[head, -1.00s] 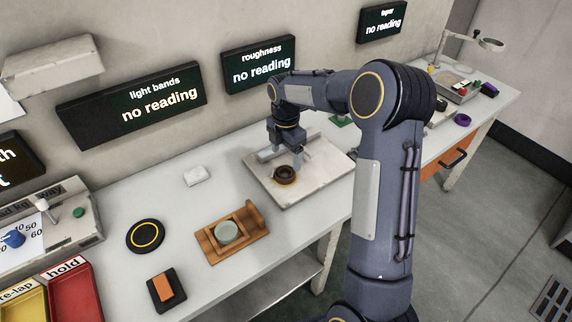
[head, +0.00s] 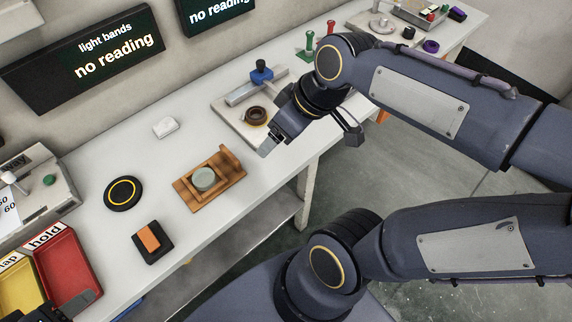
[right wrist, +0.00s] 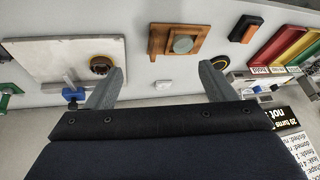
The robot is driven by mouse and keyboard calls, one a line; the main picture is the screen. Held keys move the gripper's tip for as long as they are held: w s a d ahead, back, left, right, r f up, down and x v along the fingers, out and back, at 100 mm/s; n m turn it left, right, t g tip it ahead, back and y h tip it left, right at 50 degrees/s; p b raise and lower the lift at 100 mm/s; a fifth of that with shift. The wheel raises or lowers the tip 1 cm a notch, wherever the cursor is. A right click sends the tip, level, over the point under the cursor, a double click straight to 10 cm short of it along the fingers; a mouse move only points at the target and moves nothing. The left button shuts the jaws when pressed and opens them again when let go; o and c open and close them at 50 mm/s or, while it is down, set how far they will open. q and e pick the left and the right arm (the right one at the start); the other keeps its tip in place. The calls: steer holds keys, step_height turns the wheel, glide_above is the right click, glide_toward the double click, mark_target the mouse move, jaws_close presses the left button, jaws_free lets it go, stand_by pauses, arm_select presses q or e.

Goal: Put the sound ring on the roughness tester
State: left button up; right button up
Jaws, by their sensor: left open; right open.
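In the right wrist view the ring (right wrist: 101,65) shows just beyond one fingertip. My right gripper (head: 312,142) is open and empty, over the plate's front right edge, apart from the ring. Its spread fingers (right wrist: 160,80) show in the right wrist view with nothing between them. Part of my left gripper (head: 62,308) shows at the bottom left corner over the trays, its tips partly cut off.
A wooden holder (head: 226,188) with a grey-green disc stands left of the tester. A black disc (head: 123,192), an orange-topped block (head: 150,240), a white block (head: 165,127) and a red tray (head: 65,262) are further left. A purple ring (head: 431,46) lies far right. The light bands display (head: 110,60) says "no reading".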

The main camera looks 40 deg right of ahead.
steer(key=s+a+f+m+t, duration=0.1)
steer(key=s+a+f+m, duration=0.2)
steer(key=s+m, duration=0.2)
steer(key=shift+s+a+y, duration=0.15)
steer(key=shift+s+y, duration=0.2)
steer(key=shift+y, duration=0.05)
